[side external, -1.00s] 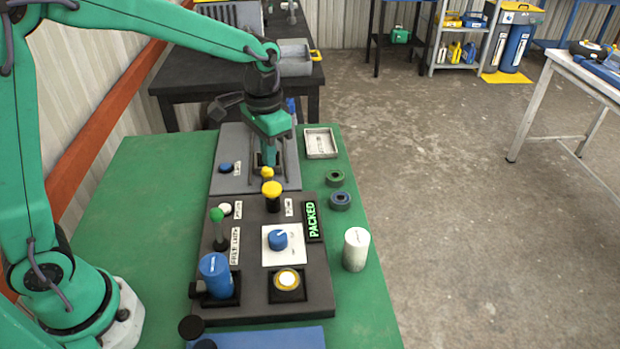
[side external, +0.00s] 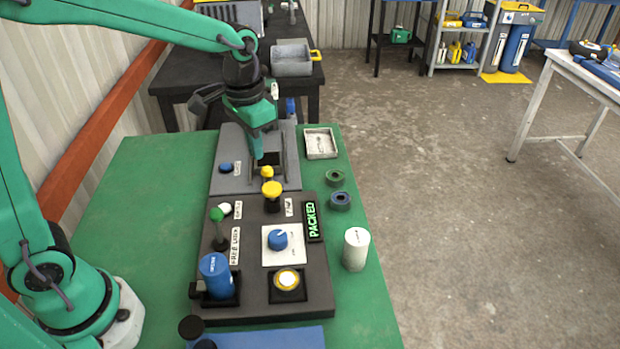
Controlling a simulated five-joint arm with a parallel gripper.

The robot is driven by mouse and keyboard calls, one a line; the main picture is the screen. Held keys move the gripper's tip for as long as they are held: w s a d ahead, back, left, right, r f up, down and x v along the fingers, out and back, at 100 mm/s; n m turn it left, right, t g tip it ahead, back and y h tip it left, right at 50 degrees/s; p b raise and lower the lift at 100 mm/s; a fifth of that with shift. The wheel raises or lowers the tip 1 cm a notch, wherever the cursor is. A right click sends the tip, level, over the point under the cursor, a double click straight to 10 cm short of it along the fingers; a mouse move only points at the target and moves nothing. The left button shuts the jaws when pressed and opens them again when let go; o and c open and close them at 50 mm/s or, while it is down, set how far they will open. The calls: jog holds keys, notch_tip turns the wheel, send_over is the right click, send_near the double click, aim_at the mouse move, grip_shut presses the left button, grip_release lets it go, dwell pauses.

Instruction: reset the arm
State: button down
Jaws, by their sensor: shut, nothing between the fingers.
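My gripper (side external: 259,156) is shut and empty, pointing down over the grey panel (side external: 228,180) at the back of the green table. It is just behind a small yellow knob (side external: 267,173), and I cannot tell whether it is clear of the panel. My green arm reaches in from the left, above the table.
A dark control board (side external: 319,280) carries a yellow-topped post (side external: 272,190), a green-topped lever (side external: 217,216), a blue dial (side external: 278,240), a blue cylinder (side external: 214,270) and a lit PACKED sign (side external: 312,220). A white cylinder (side external: 356,250), two rings (side external: 340,200) and a tray (side external: 320,143) stand right. The table's left side is clear.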

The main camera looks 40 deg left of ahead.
jog(key=s+a+r+n+t, duration=0.1)
jog(key=s+a+r+t, duration=0.1)
jog(key=s, duration=0.6)
jog(key=s+a+r+n+t, duration=0.1)
jog(key=s+a+r+t, duration=0.1)
jog(key=s, duration=0.6)
jog(key=shift+s+a+r+n+t, duration=0.35)
jog(key=shift+a+r, duration=0.2)
jog(key=shift+r, duration=0.45)
